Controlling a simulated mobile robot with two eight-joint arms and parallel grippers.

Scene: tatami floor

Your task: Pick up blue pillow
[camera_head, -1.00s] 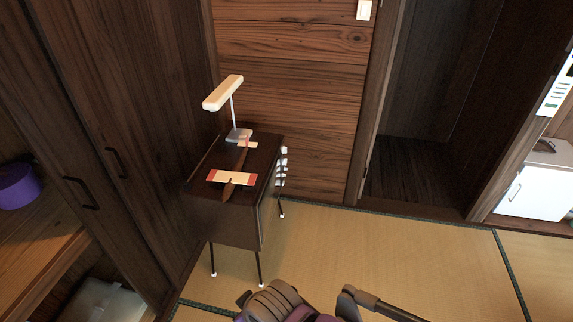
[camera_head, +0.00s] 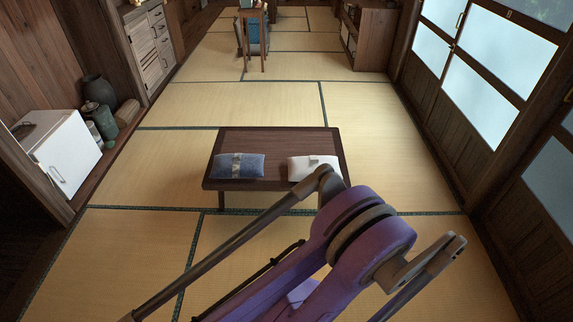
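The blue pillow (camera_head: 237,166) lies flat on the left part of a low dark wooden table (camera_head: 280,142). It has a lighter patterned band across its middle. A white pillow (camera_head: 306,165) lies on the right part of the same table, partly hidden by my purple arm. My arm links cross the lower middle of the view, in front of the table's right side. I see no gripper fingers on either arm.
Open tatami floor (camera_head: 370,112) surrounds the table. A small white cabinet (camera_head: 66,155), vases and a log-like object stand along the left wall. Glazed sliding doors (camera_head: 480,100) line the right. A farther table (camera_head: 252,12) with a chair stands at the back.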

